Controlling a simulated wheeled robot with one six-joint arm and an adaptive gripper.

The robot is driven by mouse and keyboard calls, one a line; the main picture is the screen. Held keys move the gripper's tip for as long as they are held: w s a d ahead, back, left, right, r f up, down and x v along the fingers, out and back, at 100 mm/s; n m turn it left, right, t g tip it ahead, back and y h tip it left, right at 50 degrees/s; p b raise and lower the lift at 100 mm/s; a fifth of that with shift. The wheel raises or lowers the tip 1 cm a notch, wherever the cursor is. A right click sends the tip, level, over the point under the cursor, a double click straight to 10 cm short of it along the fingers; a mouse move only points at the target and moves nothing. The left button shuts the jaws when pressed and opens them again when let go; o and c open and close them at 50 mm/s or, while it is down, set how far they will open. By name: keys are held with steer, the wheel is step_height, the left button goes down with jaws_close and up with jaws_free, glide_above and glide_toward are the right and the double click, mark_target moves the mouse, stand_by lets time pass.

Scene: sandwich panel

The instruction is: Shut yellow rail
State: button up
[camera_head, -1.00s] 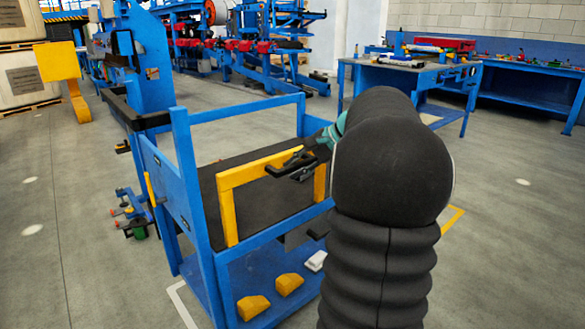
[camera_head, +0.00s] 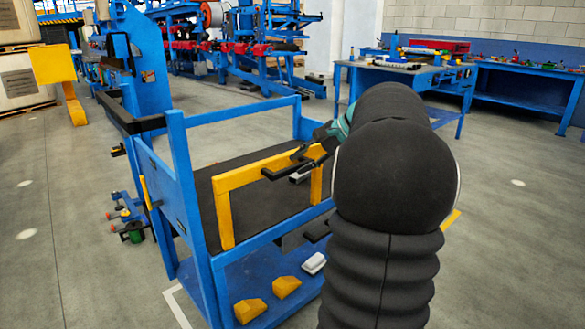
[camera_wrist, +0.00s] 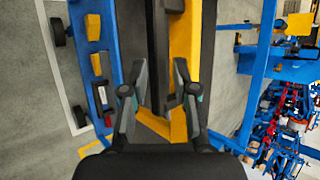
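The yellow rail (camera_head: 250,172) is an upright, U-shaped frame along the near side of the blue cart (camera_head: 190,190). A black handle (camera_head: 275,172) runs along its top bar. My gripper (camera_head: 306,150) is at the right part of the top bar, close to the handle. In the wrist view, the fingers of my gripper (camera_wrist: 161,68) are spread apart. The dark handle (camera_wrist: 160,35) and the yellow rail (camera_wrist: 186,40) lie between or just beyond them. I cannot tell whether they touch. My arm hides the cart's right end.
The cart's lower shelf holds yellow wedges (camera_head: 250,310) and a white object (camera_head: 314,263). A blue post machine (camera_head: 140,65) stands behind the cart's left. A blue workbench (camera_head: 415,72) stands behind at the right.

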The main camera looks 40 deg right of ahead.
steer(key=v, duration=0.8)
stand_by(0.4)
step_height(320, 180, down, 7)
steer(key=s+d+g+h, duration=0.1)
steer(key=s+d+h, duration=0.1)
steer(key=d, duration=0.1)
steer(key=s+a+f+n+g+h, duration=0.2)
steer(key=a+f, duration=0.3)
steer(key=a, duration=0.1)
steer(key=s+a+f+n, duration=0.1)
steer(key=s+a+n, duration=0.3)
steer(key=a, duration=0.6)
steer(key=s+a+f+n+h, duration=0.1)
steer(key=s+a+n, duration=0.3)
steer(key=a, duration=0.6)
steer(key=s+a+f+n, duration=0.3)
steer(key=s+a+n, duration=0.1)
steer(key=a, duration=0.6)
steer(key=shift+s+a+n+t+h, duration=0.3)
steer(key=shift+n+t, duration=0.1)
steer(key=shift+n, duration=0.3)
steer(key=shift+d, duration=0.1)
